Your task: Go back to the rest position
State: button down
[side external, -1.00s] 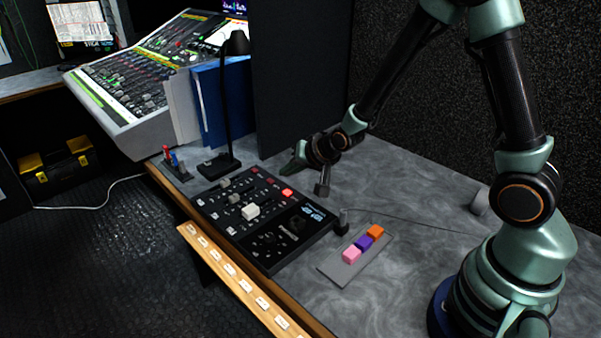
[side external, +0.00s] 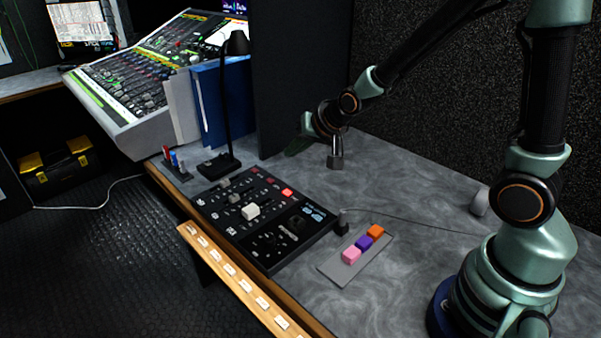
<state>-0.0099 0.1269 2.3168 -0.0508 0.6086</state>
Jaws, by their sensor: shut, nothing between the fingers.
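My gripper (side external: 335,163) hangs over the back part of the grey desk, pointing down, shut and empty. It is behind and to the right of the black control panel (side external: 272,256), clear of it. The panel carries a white knob or block (side external: 250,211), a lit red button (side external: 287,193) and small grey levers. A grey plate (side external: 335,273) lies in front of the gripper, with a pink block (side external: 352,255), a purple block (side external: 364,242) and an orange block (side external: 375,231) in a row on it.
A black desk lamp (side external: 227,120) and blue binders (side external: 208,105) stand at the back left beside a dark partition (side external: 300,80). A large mixing console (side external: 130,80) is farther left. A thin cable (side external: 420,222) crosses the desk.

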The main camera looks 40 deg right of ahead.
jog(key=s+r+n+g, duration=0.1)
jog(key=s+r+n, duration=0.2)
jog(key=s+r, duration=0.2)
jog(key=s+r+n+g, duration=0.2)
jog(key=s+r, duration=0.3)
jog(key=s, duration=0.7)
jog(key=shift+d+r+n, duration=0.25)
jog(key=shift+r+n, duration=0.05)
jog(key=shift+n, duration=0.6)
